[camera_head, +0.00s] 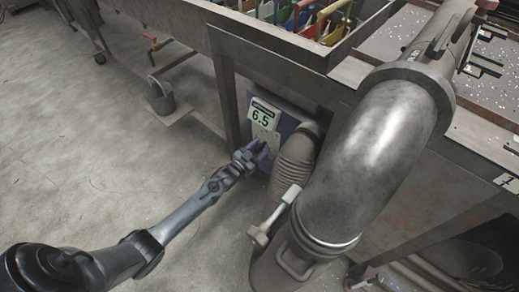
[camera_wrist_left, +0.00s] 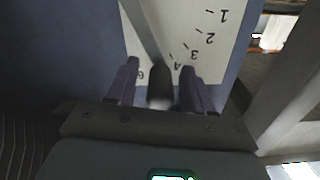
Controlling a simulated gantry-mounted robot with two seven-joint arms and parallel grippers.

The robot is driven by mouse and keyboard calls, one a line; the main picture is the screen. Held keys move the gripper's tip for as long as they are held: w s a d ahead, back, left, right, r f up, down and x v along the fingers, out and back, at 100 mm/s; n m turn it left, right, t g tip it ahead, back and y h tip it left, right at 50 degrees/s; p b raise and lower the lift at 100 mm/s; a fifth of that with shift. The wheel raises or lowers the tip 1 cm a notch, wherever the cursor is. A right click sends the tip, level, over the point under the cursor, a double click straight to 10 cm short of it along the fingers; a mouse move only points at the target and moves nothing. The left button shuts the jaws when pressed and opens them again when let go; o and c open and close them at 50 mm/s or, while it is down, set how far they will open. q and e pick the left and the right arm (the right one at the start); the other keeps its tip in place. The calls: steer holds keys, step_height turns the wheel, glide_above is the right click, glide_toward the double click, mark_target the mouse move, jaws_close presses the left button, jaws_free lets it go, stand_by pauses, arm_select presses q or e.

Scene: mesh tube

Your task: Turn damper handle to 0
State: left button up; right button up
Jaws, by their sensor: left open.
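The damper's white dial plate (camera_wrist_left: 210,45) shows in the left wrist view, with printed numbers 1, 2, 3 and 4 on the right and what looks like a 6 on the left. The dark handle (camera_wrist_left: 159,86) lies over the plate, between the two fingers of my left gripper (camera_wrist_left: 158,72). The fingers are open, one on each side of the handle; I cannot tell if either touches it. The 0 mark is not visible. My right gripper is not in view.
A ribbed hose (camera_head: 297,160) and a large metal duct pipe (camera_head: 375,150) stand close to the right of the box. A table leg (camera_head: 228,100) is just left of it. A bucket (camera_head: 160,97) stands farther left. The floor at left is open.

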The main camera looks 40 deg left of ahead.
arm_select(q)
jaws_close()
stand_by(0.3)
